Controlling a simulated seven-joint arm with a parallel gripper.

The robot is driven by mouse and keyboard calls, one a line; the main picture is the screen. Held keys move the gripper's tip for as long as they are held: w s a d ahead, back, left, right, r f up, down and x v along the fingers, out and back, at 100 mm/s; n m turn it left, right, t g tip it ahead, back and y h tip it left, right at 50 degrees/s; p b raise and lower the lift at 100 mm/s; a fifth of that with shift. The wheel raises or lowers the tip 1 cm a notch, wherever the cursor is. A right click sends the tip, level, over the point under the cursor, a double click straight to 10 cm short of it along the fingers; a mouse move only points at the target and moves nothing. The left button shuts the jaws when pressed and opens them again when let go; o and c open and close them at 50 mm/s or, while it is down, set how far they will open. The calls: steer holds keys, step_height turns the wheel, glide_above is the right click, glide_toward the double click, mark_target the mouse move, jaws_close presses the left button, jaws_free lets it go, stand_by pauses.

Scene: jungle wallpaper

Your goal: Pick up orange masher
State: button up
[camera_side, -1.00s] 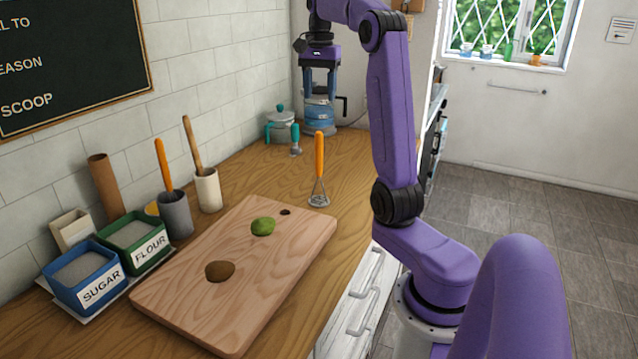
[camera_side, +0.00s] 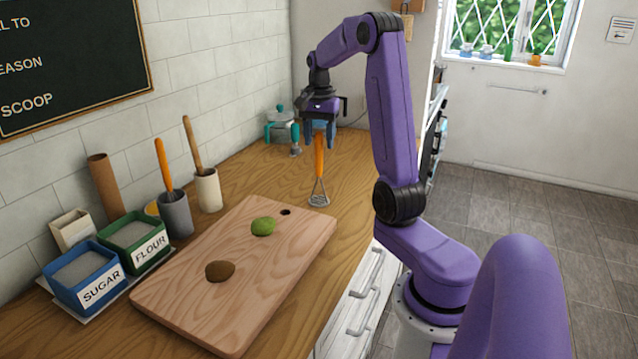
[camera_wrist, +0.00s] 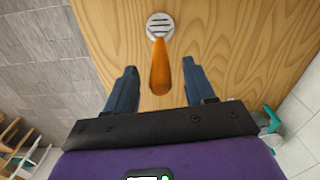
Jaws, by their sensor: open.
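The orange masher (camera_side: 319,165) stands upright on the wooden counter, just beyond the far right corner of the cutting board. It has an orange handle and a metal mashing head at the bottom. My gripper (camera_side: 319,140) is over it, pointing down, with the blue fingers at the height of the handle's upper part. In the wrist view the orange handle (camera_wrist: 160,72) lies between the two open fingers of my gripper (camera_wrist: 160,82), with a gap on each side. The slotted metal head (camera_wrist: 159,25) rests on the counter.
A teal-handled tool (camera_side: 295,140) and a teal-lidded pot (camera_side: 279,124) stand close behind and left of my gripper. The cutting board (camera_side: 190,300) holds a green lump (camera_side: 263,226) and a brown lump (camera_side: 220,271). Grey (camera_side: 175,214) and cream (camera_side: 208,190) utensil pots stand by the wall.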

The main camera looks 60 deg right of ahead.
mark_target(319, 174)
steer(key=shift+f, duration=1.65)
jaws_close()
steer(key=shift+r, duration=0.15)
